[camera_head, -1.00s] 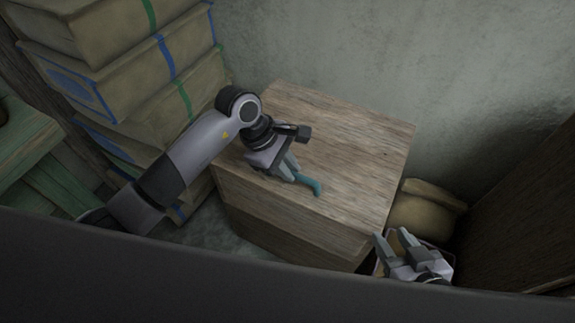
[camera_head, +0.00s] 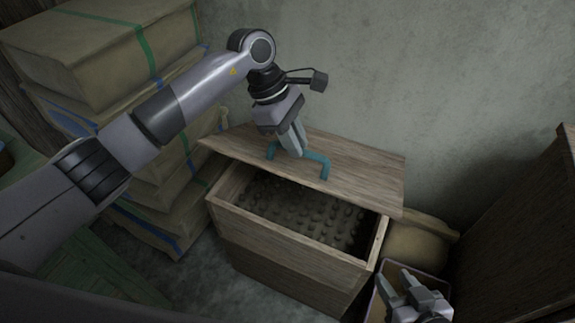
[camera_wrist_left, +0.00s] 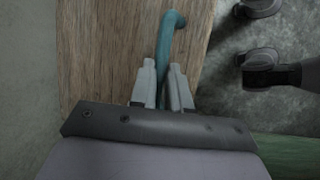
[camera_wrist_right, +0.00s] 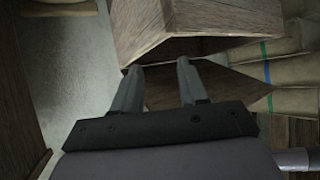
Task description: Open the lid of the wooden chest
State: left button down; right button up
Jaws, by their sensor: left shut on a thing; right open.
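The wooden chest (camera_head: 285,250) stands against the wall in the head view. Its lid (camera_head: 365,175) is raised and tilted back at the rear, with the front gap showing a dark interior (camera_head: 305,215) with rows of small rounded lumps. A teal handle (camera_head: 325,168) is fixed on the lid. My left gripper (camera_head: 300,152) is shut on this handle; the left wrist view shows the handle (camera_wrist_left: 172,35) between the fingers. My right gripper (camera_head: 406,280) is open and empty, low at the chest's right. The right wrist view shows the chest (camera_wrist_right: 175,30) ahead of its fingers.
Stacked tan bales with green and blue bands (camera_head: 110,60) stand at the left. A tan sack (camera_head: 420,245) and an open box (camera_head: 372,306) are right of the chest, near my right gripper. A dark wooden panel (camera_head: 520,235) closes the right side.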

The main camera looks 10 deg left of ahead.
pick_arm(q)
jog(key=shift+w+d+r, duration=0.3)
jog(key=shift+w+r, duration=0.5)
jog(key=shift+w, duration=0.1)
jog(key=shift+w+d+r, duration=0.3)
jog(key=shift+w+r, duration=0.45)
jog(key=shift+w, duration=0.15)
jog(key=c, duration=1.3)
grip_release()
jog(key=shift+f, duration=0.1)
jog(key=shift+o, duration=1)
jog(key=shift+w+d+f, duration=0.1)
jog(key=shift+w+f, duration=0.05)
jog(key=shift+w, duration=0.1)
jog(key=shift+r, duration=0.25)
jog(key=shift+r, duration=0.1)
jog(key=v, duration=0.7)
jog(key=shift+p, duration=0.35)
jog(key=shift+s, duration=0.1)
